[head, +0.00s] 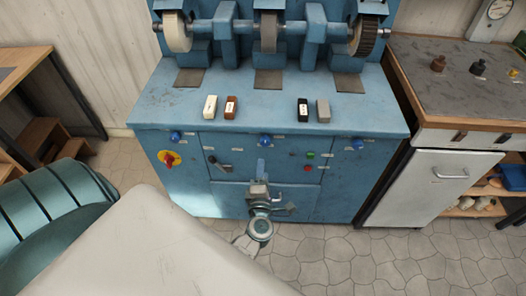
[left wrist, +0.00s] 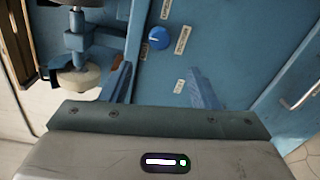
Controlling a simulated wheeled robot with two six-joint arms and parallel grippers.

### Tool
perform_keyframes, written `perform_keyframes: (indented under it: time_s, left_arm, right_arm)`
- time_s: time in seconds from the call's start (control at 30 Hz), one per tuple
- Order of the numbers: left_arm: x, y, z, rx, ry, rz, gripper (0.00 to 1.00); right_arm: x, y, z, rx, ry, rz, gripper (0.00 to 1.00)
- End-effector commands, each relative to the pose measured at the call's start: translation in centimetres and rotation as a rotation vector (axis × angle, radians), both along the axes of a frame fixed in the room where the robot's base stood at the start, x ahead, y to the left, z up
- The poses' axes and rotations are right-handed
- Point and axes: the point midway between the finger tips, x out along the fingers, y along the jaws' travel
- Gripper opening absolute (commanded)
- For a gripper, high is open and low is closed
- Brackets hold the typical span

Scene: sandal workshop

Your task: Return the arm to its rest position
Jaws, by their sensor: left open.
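My left gripper (head: 276,190) hangs in front of the lower front panel of the blue grinding machine (head: 245,104). It is empty. In the left wrist view its two blue fingers (left wrist: 160,86) stand wide apart with nothing between them. The pale arm link crossing the bottom of the head view is mine. My right gripper does not show in either view.
A blue knob (left wrist: 159,38) shows ahead of the fingers. A workbench (head: 440,75) stands at the right.

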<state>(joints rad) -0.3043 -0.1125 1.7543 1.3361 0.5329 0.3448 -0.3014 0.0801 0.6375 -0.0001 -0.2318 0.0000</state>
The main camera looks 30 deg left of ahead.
Motion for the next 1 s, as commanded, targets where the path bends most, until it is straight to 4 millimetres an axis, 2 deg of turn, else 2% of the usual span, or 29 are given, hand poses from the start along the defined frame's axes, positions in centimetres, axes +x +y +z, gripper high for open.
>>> perform_keyframes:
  time_s: [0.33, 0.4, 0.47, 0.57, 0.63, 0.7, 0.77, 0.8, 0.87, 0.9, 0.97, 1.0]
  left_arm:
    - [0.0, 0.0, -0.1, 0.002, 0.002, -0.001, 0.55]
    - [0.0, -0.2, -0.8, 0.026, 0.023, -0.017, 0.55]
    - [0.0, -0.6, -2.4, 0.075, 0.069, -0.051, 0.55]
    - [-0.4, -1.8, -7.3, 0.222, 0.209, -0.163, 0.55]
    - [-1.4, -2.9, -12.1, 0.353, 0.339, -0.277, 0.55]
    - [-3.1, -3.8, -17.2, 0.483, 0.478, -0.402, 0.55]
    - [-5.1, -4.4, -21.3, 0.581, 0.589, -0.509, 0.55]
    - [-6.6, -4.6, -24.0, 0.642, 0.664, -0.581, 0.55]
    - [-9.2, -4.9, -27.7, 0.727, 0.77, -0.689, 0.55]
    - [-11.2, -4.9, -30.1, 0.778, 0.84, -0.762, 0.55]
    - [-14.4, -4.6, -33.5, 0.85, 0.941, -0.873, 0.55]
    - [-16.7, -4.4, -35.5, 0.894, 1.008, -0.947, 0.55]
  right_arm:
    - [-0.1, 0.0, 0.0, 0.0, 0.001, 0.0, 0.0]
    - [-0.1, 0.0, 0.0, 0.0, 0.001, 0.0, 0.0]
    - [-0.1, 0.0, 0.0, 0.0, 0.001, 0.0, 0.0]
    - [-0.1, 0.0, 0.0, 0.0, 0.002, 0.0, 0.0]
    - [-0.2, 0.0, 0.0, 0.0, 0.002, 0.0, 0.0]
    - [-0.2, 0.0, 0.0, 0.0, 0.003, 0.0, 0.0]
    - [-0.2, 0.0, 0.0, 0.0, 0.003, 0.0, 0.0]
    - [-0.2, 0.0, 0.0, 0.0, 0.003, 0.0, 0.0]
    - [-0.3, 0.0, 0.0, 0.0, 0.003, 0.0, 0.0]
    - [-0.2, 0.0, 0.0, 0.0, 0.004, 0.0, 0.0]
    - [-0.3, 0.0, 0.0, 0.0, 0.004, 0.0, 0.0]
    - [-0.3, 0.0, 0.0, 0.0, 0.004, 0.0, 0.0]
